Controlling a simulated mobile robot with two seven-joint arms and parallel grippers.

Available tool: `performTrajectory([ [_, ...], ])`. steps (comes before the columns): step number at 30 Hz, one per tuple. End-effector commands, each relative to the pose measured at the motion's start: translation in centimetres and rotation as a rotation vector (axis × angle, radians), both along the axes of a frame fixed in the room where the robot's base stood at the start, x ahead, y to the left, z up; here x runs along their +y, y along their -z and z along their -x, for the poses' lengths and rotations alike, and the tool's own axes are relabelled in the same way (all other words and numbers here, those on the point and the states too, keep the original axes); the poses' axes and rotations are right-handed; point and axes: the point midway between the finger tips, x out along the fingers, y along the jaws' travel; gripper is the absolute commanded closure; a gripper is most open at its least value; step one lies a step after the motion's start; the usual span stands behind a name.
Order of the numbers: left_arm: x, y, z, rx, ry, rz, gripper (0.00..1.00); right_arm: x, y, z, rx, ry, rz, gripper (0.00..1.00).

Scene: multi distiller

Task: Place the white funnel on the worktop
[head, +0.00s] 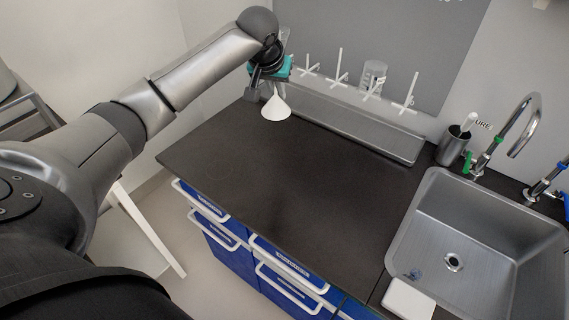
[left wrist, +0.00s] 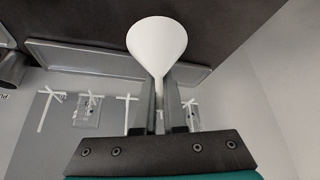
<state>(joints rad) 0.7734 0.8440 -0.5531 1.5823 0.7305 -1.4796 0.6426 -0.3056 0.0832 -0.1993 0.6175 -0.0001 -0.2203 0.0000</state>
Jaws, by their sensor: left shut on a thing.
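The white funnel (head: 276,107) is at the far left end of the dark worktop (head: 290,175), with its wide mouth facing down. My left gripper (head: 271,84) is above it and shut on its narrow stem. In the left wrist view the funnel's white cone (left wrist: 157,44) sticks out beyond the two fingers (left wrist: 160,100), with the stem between them. Whether the funnel's rim touches the worktop or hangs just above it I cannot tell. My right gripper is not in view.
A grey drip tray (head: 350,125) runs along the wall under a peg rack (head: 338,75) with a glass beaker (head: 373,74) on it. A sink (head: 480,235), tap (head: 522,125) and steel cup (head: 453,147) are at the right. The middle of the worktop is clear.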

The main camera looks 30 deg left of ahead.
Motion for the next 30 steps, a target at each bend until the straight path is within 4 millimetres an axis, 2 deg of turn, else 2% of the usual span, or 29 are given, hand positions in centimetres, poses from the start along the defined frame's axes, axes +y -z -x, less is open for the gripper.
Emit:
performTrajectory([
  [2, 0.6, -0.9, -0.4, -0.001, -0.013, 0.000, 1.00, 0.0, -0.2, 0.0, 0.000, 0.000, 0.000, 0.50],
  [5, 0.9, -0.6, -0.5, 0.003, -0.019, 0.000, 1.00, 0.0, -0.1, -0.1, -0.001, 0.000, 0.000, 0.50],
  [8, 0.9, 1.1, -0.5, 0.006, -0.020, -0.001, 1.00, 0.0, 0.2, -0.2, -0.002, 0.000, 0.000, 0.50],
  [15, 0.9, 7.7, -0.5, 0.005, -0.018, -0.001, 1.00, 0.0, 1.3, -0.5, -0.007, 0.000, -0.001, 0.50],
  [21, 0.8, 12.5, -0.5, 0.004, -0.019, 0.000, 1.00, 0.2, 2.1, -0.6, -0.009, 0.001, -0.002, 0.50],
  [24, 0.8, 13.9, -0.5, 0.003, -0.018, -0.001, 1.00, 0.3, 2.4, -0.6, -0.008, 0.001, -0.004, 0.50],
  [30, 0.8, 15.1, -0.6, 0.001, -0.018, -0.001, 1.00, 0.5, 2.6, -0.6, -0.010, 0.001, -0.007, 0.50],
])
